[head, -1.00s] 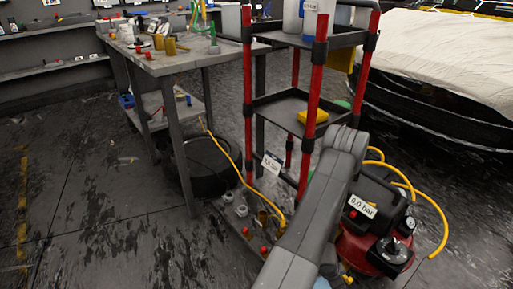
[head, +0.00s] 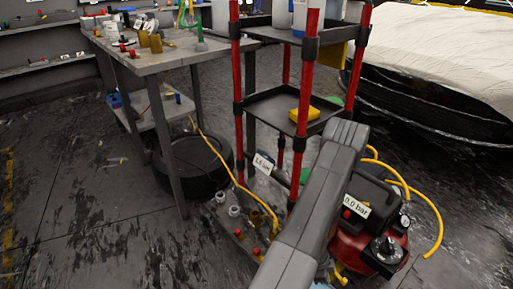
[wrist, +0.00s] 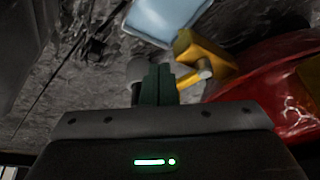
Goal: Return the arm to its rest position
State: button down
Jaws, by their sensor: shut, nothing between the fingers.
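My arm shows in the head view as a grey link rising from the bottom edge, in front of the cart and compressor. Its end is out of that view. In the wrist view my gripper (wrist: 160,84) has its dark green fingers together, with nothing between them. Beyond the fingers are a yellow fitting (wrist: 205,55), a red rounded body (wrist: 275,85) and a light blue flat piece (wrist: 165,18). The fingers appear apart from these, though depth is hard to judge.
A red-posted cart (head: 265,105) stands close behind my arm. A red and black compressor (head: 375,225) with a yellow hose is at right. The floor (head: 75,200) at left is mostly clear.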

jog(key=shift+w+a+m+g, duration=0.3)
jog(key=shift+w+m, duration=0.1)
jog(key=shift+m, duration=0.5)
